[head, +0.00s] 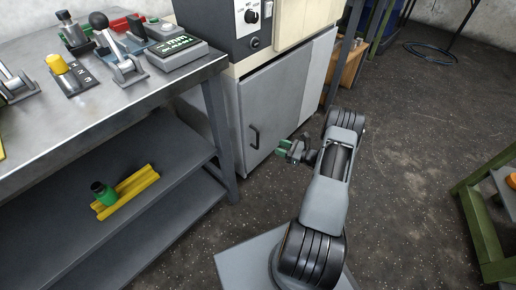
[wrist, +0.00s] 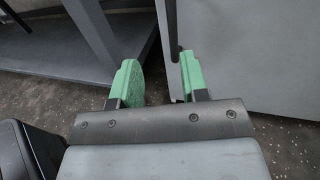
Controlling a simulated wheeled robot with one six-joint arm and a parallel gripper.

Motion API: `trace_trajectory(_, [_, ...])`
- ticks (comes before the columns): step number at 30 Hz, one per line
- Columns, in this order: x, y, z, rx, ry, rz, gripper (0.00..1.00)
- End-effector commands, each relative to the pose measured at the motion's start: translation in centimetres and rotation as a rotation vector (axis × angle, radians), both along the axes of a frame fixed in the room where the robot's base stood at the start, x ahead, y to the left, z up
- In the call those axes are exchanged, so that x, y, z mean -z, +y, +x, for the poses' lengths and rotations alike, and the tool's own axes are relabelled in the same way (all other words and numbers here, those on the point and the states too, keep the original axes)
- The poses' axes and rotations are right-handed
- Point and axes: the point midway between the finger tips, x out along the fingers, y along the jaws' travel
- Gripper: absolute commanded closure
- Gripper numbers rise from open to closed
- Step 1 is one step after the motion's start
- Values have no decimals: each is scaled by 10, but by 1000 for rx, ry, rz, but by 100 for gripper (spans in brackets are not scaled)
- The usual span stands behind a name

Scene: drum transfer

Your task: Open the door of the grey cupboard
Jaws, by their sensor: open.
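The grey cupboard door (head: 285,100) stands below the machine's control panel and looks shut. Its black upright handle (head: 254,137) is near the door's left edge. My gripper (head: 284,150), with green fingers, is open in front of the lower door, a little right of the handle in the head view. In the wrist view my gripper (wrist: 160,78) points at the door (wrist: 250,50). A dark upright bar, apparently the handle (wrist: 173,30), shows between the fingers, closer to the right one. I cannot tell whether it is touched. Nothing is held.
A metal workbench (head: 130,105) with levers and switches stands left of the cupboard, its leg (head: 219,135) close to the door. Its lower shelf holds a yellow bracket (head: 130,190) and a green-and-black part. A green frame (head: 480,225) stands at right. The floor between is clear.

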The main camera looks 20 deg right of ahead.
Motion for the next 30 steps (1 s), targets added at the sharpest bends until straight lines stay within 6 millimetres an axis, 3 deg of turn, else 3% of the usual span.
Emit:
trace_trajectory(1, [16,-5,-2,30,2,20,59])
trace_trajectory(6, [30,-8,4,75,2,51,59])
trace_trajectory(21, [31,45,76,75,1,51,59])
trace_trajectory(30, [30,64,102,76,3,52,59])
